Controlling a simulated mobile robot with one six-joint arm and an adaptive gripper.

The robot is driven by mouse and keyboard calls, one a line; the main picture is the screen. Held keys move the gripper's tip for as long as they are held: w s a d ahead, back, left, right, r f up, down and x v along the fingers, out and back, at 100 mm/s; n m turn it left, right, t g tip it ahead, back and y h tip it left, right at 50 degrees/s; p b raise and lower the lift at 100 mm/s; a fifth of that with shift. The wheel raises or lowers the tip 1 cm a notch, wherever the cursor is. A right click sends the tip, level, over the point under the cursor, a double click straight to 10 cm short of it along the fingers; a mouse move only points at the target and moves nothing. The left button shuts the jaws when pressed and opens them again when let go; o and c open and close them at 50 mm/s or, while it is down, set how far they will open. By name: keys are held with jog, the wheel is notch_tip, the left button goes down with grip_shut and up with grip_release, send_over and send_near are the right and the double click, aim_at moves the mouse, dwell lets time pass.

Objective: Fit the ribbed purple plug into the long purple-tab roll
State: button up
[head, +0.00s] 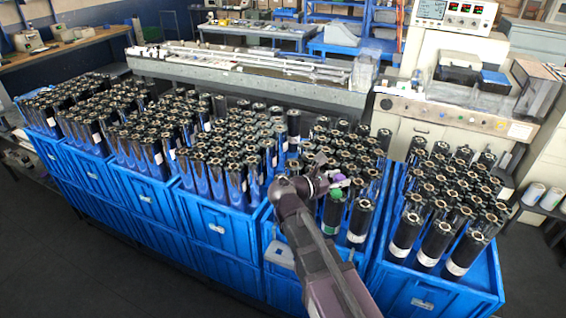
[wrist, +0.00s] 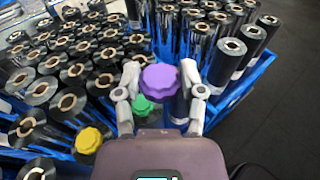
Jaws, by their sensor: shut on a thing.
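My gripper (wrist: 161,88) is shut on the ribbed purple plug (wrist: 160,77), one finger on each side of it. In the head view my gripper (head: 328,182) is over the crate right of centre, and the purple plug shows as a small patch (head: 341,179). In the wrist view a green plug (wrist: 143,105) lies lower and just left of the held plug. A yellow plug (wrist: 89,140) is at lower left. I cannot make out a purple tab on any roll; what lies directly under the held plug is hidden.
Blue crates (head: 218,225) packed with upright dark rolls stand in a row. A fuller crate (head: 432,290) is on the right. A long machine bed (head: 250,75) and a control cabinet (head: 447,115) stand behind. Dark floor (head: 110,270) is clear in front.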

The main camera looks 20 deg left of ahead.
aim_at(281, 177)
jog(key=w+a+f+n+t+y+b, duration=0.1)
jog(key=w+a, duration=0.2)
jog(key=a, duration=0.6)
jog(key=w+a+f+n+t+y+b, duration=0.1)
jog(key=w+a+f+n+y, duration=0.1)
jog(key=a, duration=0.8)
jog(key=shift+w+a+b, duration=0.15)
jog(key=shift+w+b, duration=0.15)
jog(key=shift+w, duration=0.15)
jog(key=shift+f, duration=0.15)
jog(key=shift+f+b, duration=2.7)
jog(key=shift+b, duration=0.25)
jog(key=shift+f+b, duration=0.6)
jog(key=shift+f, duration=0.05)
jog(key=o, duration=0.5)
jog(key=shift+c, duration=0.2)
